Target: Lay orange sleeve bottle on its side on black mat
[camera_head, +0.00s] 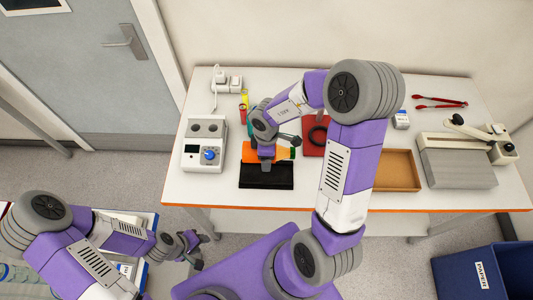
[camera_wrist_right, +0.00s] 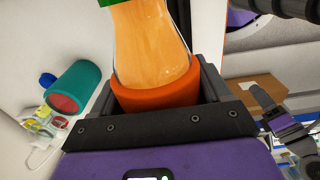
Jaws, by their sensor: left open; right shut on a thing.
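The orange sleeve bottle (camera_head: 283,154) lies roughly level at the back edge of the black mat (camera_head: 266,183), its neck toward the right. I cannot tell whether it touches the mat. My right gripper (camera_head: 267,158) is shut on it from above and hides its middle. In the right wrist view the bottle (camera_wrist_right: 150,45) shows orange juice, a green edge at the top and an orange sleeve (camera_wrist_right: 155,95) between the fingers. My left gripper (camera_head: 190,246) is open and empty at the lower left, away from the table.
A white device with a blue knob (camera_head: 209,154) stands left of the mat. A red piece with a black ring (camera_head: 314,137) lies to the right, partly behind my arm.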

